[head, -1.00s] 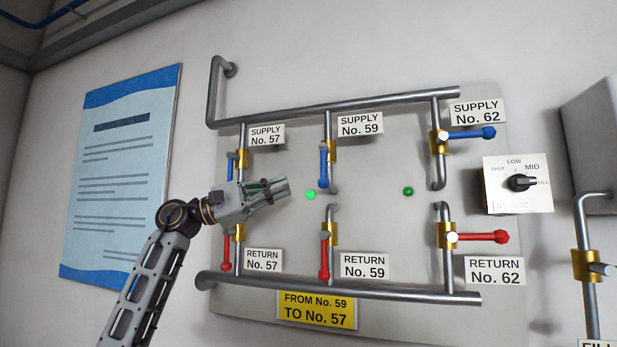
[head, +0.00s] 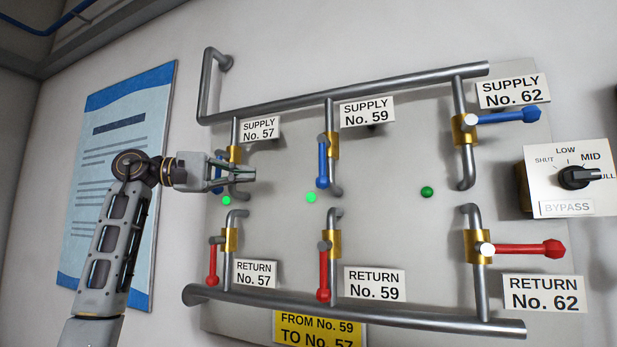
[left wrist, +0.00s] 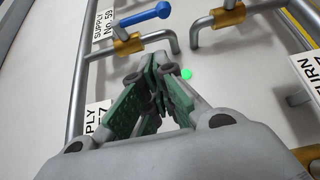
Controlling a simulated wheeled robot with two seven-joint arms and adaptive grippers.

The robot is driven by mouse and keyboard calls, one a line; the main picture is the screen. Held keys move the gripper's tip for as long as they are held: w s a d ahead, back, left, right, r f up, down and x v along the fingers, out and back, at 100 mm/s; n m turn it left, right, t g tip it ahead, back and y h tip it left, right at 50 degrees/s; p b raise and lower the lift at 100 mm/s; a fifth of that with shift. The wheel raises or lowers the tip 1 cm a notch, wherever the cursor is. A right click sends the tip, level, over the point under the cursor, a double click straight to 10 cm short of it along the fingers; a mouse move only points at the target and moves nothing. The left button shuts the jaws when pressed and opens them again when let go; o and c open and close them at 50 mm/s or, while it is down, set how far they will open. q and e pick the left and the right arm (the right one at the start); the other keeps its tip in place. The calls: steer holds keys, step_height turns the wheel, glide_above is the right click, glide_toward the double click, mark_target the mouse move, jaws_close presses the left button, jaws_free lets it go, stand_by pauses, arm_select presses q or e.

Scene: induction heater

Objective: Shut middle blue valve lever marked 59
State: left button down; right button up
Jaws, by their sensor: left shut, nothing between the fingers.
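The blue lever of the middle valve, Supply No. 59 (head: 322,163), hangs down along its vertical pipe, below the brass valve body (head: 332,145). Its sign, "SUPPLY No. 59" (head: 367,111), is to the upper right. The lever also shows at the top of the left wrist view (left wrist: 148,14). My left gripper (head: 252,173) is shut and empty, left of this lever and apart from it. It is in front of the Supply No. 57 valve and partly hides that valve's blue lever. Its fingertips meet in the left wrist view (left wrist: 156,65). My right gripper is not in view.
The Supply No. 62 blue lever (head: 508,117) sticks out sideways. Red return levers for 57 (head: 212,266) and 59 (head: 323,273) hang down; 62's (head: 530,249) is sideways. Green lights (head: 311,197) sit between the rows. A bypass dial (head: 578,178) is at right.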

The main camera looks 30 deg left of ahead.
mark_target(324, 163)
arm_select(q)
steer(key=shift+s+a+r, duration=0.1)
steer(key=shift+a, duration=0.05)
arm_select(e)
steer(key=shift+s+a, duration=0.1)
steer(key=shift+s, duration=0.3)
arm_select(q)
steer(key=s+d+p+x, duration=0.1)
steer(key=s+p+x, duration=0.1)
steer(key=x, duration=1.1)
steer(key=shift+s+d+p, duration=0.2)
steer(key=shift+d+p, duration=0.15)
steer(key=shift+p, duration=0.05)
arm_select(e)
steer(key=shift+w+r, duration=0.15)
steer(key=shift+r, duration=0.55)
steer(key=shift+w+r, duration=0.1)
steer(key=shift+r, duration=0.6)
